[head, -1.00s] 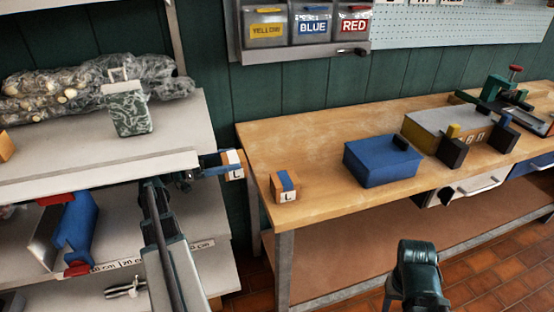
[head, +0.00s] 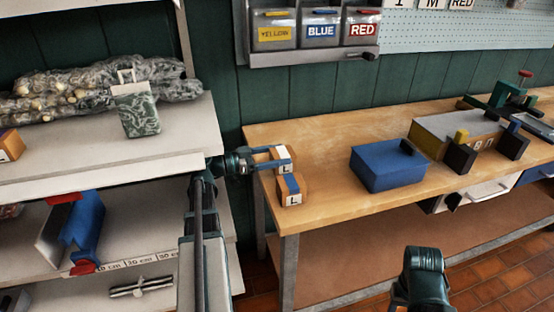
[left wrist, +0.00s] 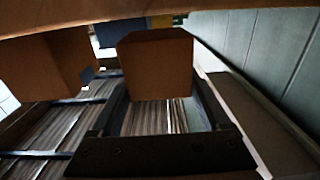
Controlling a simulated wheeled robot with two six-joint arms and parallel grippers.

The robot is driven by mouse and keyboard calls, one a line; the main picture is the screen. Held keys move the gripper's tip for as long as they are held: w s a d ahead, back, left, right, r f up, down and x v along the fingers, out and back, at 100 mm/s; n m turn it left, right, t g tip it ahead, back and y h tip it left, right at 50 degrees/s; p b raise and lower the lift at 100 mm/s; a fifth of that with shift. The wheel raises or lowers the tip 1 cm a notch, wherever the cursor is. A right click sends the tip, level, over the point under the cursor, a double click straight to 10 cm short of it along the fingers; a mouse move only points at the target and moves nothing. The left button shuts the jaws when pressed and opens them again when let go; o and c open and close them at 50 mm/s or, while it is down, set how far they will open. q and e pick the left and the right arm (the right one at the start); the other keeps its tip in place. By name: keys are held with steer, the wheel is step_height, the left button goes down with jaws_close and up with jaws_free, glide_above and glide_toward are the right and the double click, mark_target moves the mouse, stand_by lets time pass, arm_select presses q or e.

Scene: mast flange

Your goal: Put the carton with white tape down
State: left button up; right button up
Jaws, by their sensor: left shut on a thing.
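My left gripper (head: 270,160) is shut on the carton with white tape (head: 285,153), at the left end of the wooden workbench (head: 330,205). The carton looks upright, with an L label on its front. A carton with blue tape (head: 290,190) stands on the bench just in front of it and hides its lower part, so I cannot tell whether it touches the bench top. In the left wrist view the held carton (left wrist: 155,62) shows between the fingers, with the other carton (left wrist: 50,65) to its left.
A blue box (head: 387,168) and a grey and yellow block (head: 440,132) stand farther right on the bench. Bare bench top lies between the cartons and the blue box. A shelf (head: 180,150) stands left of the bench, with a gap between. Labelled bins (head: 320,28) hang above.

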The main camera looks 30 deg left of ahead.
arm_select(q)
steer(key=shift+a+f+b, duration=0.1)
steer(key=shift+f+b, duration=0.4)
steer(key=shift+f, duration=0.25)
steer(key=shift+f, duration=0.2)
steer(key=o, duration=1.5)
steer(key=shift+r, duration=0.2)
steer(key=shift+s+a, duration=0.15)
steer(key=shift+s, duration=0.05)
steer(key=v, duration=1.1)
steer(key=shift+s+a, duration=0.15)
steer(key=shift+s, duration=0.05)
